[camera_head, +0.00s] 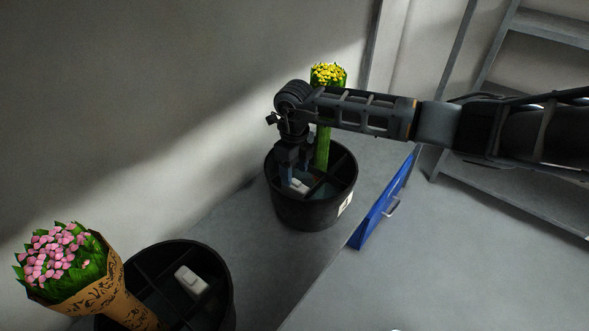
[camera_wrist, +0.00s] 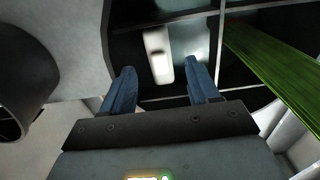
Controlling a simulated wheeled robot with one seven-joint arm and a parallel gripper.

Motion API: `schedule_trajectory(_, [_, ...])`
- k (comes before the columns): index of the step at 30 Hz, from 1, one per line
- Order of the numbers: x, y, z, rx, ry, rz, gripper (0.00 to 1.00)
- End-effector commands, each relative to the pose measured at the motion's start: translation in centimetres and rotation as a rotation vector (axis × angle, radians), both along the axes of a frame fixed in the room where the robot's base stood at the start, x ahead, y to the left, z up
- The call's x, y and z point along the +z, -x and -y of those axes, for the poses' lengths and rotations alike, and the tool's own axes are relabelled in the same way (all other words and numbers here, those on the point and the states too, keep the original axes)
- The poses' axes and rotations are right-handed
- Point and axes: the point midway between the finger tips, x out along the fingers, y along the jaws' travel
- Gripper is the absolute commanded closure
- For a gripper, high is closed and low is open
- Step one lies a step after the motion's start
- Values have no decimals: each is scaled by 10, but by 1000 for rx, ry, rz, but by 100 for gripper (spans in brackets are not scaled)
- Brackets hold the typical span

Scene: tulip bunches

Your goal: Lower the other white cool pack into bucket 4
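A black divided bucket (camera_head: 310,215) with a small white label, which looks like a 4, stands on the grey shelf. A white cool pack (camera_head: 300,186) lies low in one of its compartments; it also shows in the wrist view (camera_wrist: 157,52). My gripper (camera_head: 293,182) points down into that compartment. In the wrist view its blue fingers (camera_wrist: 158,70) are apart, with gaps on both sides of the pack. I cannot tell whether the pack rests on the bottom. Another white cool pack (camera_head: 190,280) lies in the lower-left bucket (camera_head: 222,262).
A yellow tulip bunch (camera_head: 322,145) stands upright in the labelled bucket, close to my arm. A pink bunch in brown paper (camera_head: 115,290) leans in the other bucket. The wall is close behind. A blue panel with a handle (camera_head: 375,215) and open floor lie right.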

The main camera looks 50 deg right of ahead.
Motion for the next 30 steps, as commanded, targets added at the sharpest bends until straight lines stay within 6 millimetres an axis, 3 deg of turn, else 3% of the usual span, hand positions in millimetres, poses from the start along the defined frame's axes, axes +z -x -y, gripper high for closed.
schedule_trajectory(11, [3, 0, 0, 0, 0, 0, 32])
schedule_trajectory(24, [65, -1, 1, 1, 2, 2, 32])
schedule_trajectory(30, [77, 0, 0, 0, -1, -1, 32])
